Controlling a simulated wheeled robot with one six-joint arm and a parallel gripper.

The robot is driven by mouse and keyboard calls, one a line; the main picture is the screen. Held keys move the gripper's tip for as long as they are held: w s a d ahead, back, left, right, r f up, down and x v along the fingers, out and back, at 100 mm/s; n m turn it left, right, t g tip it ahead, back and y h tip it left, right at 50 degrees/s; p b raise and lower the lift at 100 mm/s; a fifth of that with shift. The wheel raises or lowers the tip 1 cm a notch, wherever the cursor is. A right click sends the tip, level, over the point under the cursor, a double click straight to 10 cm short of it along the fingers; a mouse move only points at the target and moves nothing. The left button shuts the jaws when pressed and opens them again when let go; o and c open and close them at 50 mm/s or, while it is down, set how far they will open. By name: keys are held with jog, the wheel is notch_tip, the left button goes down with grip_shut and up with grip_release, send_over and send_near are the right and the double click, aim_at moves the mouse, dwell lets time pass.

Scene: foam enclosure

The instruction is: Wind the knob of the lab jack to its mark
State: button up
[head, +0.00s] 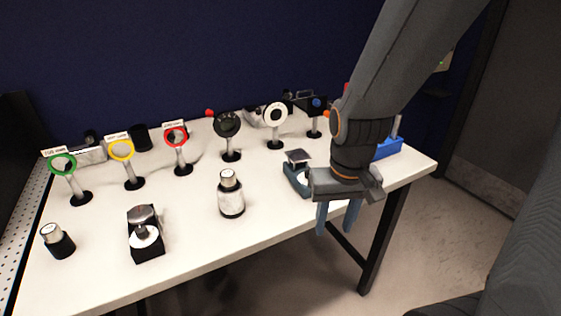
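The lab jack (297,176) appears to be the small device with a dark top plate and a blue-grey base, right of the table's middle. A pale part shows at its right side, partly covered by my gripper; I cannot tell if it is the knob. The mark cannot be made out. My gripper (338,218) points down just right of and in front of the jack, over the table's front edge in the picture. Its two blue-grey fingers are apart, with nothing visible between them. I see no contact with the jack, though the wrist hides part of that area.
A white table (190,232) carries a black device with a pale disc (145,236), a silver cylinder (231,194), and a smaller black-and-silver cylinder (58,240). Several post-mounted rings and discs stand behind, including a green ring (62,165). A blue bin (388,149) is at right.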

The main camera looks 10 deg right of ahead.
jog(key=w+r+m+t+y+p, duration=0.15)
jog(key=w+r+m+p, duration=0.5)
jog(key=m, duration=0.85)
jog(key=w+r+m+t+p, duration=0.25)
jog(key=w+m, duration=0.65)
jog(key=m, duration=0.6)
jog(key=shift+g+y, duration=0.25)
jog(key=shift+g, duration=0.15)
jog(key=b+x, duration=0.1)
jog(key=x, duration=0.1)
jog(key=b+x, duration=0.1)
jog(key=x, duration=0.1)
jog(key=b+x, duration=0.1)
jog(key=x, duration=0.1)
jog(key=shift+d+f, duration=0.25)
jog(key=shift+f, duration=0.25)
grip_shut()
